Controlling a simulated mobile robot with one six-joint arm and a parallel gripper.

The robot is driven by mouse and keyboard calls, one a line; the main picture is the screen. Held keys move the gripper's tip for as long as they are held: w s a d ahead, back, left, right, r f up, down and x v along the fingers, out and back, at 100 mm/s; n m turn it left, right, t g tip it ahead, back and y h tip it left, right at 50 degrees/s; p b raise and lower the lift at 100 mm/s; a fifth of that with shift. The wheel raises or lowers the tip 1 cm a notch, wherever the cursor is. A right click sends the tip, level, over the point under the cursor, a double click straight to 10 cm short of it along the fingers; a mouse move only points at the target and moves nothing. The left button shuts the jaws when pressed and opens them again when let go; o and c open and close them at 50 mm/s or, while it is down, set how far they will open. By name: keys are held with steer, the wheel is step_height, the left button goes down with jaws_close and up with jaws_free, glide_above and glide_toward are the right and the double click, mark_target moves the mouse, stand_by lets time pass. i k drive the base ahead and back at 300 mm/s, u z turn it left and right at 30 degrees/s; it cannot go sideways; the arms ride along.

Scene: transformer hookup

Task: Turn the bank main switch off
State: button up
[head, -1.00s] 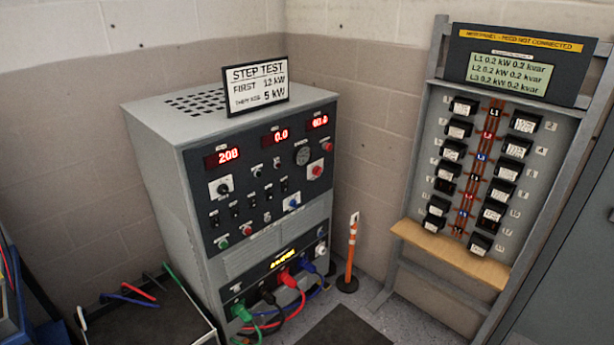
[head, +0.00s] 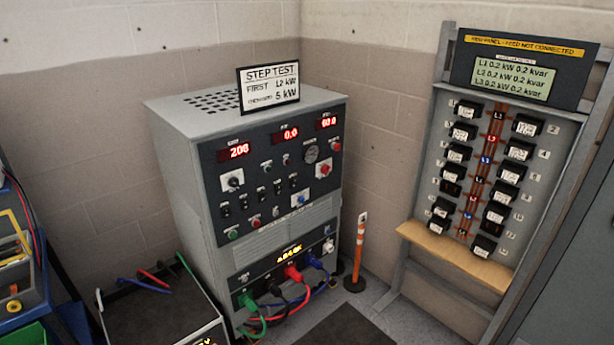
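The load bank (head: 268,185) is a grey cabinet in the middle of the head view, with a dark control panel on its front. Its red displays read about 208, 0.0 and 60.0. The panel carries a black rotary knob (head: 232,180) on a light plate, a red knob (head: 324,170), a blue knob (head: 299,199), rows of small black toggles, and green and red buttons low down. The labels are too small to tell which control is the main switch, or its position. My gripper is not in view.
Coloured plugs and cables (head: 292,272) come out of the cabinet's lower front. An orange post (head: 359,245) stands at its right. A breaker panel (head: 490,170) with a wooden ledge (head: 455,256) is farther right.

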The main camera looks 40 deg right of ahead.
mark_target(325, 170)
steer(key=u, duration=0.9)
steer(key=k, duration=1.05)
steer(key=z, duration=1)
steer(key=i, duration=1)
steer(key=u, duration=0.1)
